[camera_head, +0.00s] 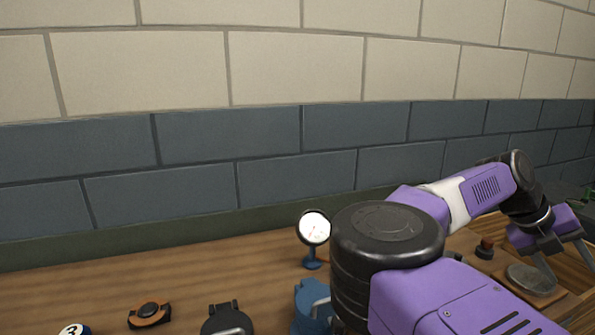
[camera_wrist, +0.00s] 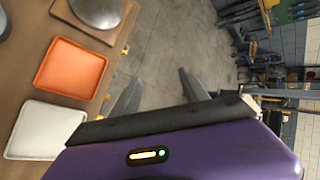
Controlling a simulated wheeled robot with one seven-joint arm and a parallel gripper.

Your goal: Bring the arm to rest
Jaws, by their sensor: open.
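My gripper (camera_head: 566,258) is at the far right of the head view, at the end of my purple arm, which crosses the lower right of the picture. In the wrist view its two grey fingers (camera_wrist: 158,90) stand wide apart with only the grey floor (camera_wrist: 165,35) seen between them. It holds nothing. A round grey disc on a wooden base (camera_head: 530,280) lies below and left of the gripper in the head view. My arm hides part of the table behind it.
On the wooden table (camera_head: 200,275) stand a dial gauge (camera_head: 314,228), an orange and black part (camera_head: 150,313), a black round part (camera_head: 227,320) and a blue part (camera_head: 311,305). The wrist view shows an orange tray (camera_wrist: 70,68), a white tray (camera_wrist: 43,130) and a metal dome (camera_wrist: 97,10).

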